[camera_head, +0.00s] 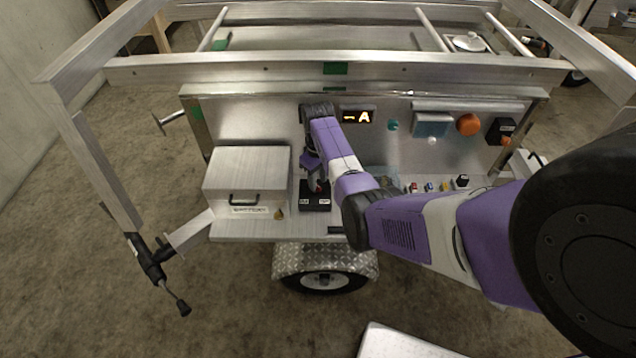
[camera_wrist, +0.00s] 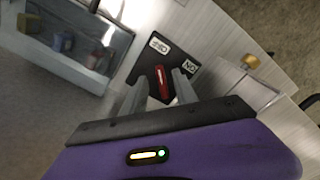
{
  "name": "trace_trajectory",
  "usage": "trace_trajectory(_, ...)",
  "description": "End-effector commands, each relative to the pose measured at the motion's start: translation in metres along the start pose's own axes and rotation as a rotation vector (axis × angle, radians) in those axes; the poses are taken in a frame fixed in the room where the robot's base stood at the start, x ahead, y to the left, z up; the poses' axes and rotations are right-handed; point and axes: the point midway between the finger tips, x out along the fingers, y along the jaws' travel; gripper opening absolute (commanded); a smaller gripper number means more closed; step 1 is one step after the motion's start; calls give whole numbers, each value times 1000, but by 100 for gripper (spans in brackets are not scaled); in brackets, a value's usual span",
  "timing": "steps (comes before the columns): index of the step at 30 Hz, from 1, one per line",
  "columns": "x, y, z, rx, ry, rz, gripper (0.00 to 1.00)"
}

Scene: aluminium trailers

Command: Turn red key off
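The red key (camera_wrist: 162,82) stands on a black switch box (camera_wrist: 181,73) with white OFF and ON labels. In the wrist view the key's far end points roughly toward the OFF label; its exact turn is hard to tell. My gripper (camera_wrist: 160,88) is open, its two grey fingers on either side of the key with visible gaps. In the head view the black box (camera_head: 315,204) sits on the trailer's shelf, with my gripper (camera_head: 318,186) just above it. The key is small and partly hidden by my gripper there.
A metal box (camera_head: 247,178) with a black handle stands left of the switch box. To the right are small coloured items (camera_head: 430,187) on the shelf. The back panel holds a lit display (camera_head: 357,117) and an orange knob (camera_head: 468,124). Trailer rails (camera_head: 330,70) run above.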

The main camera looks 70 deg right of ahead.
Motion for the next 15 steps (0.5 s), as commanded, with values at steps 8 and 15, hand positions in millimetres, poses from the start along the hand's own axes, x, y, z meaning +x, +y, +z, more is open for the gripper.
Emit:
trace_trajectory(8,-43,0,0,0,2,1,35)
trace_trajectory(15,-56,0,0,-1,0,0,35)
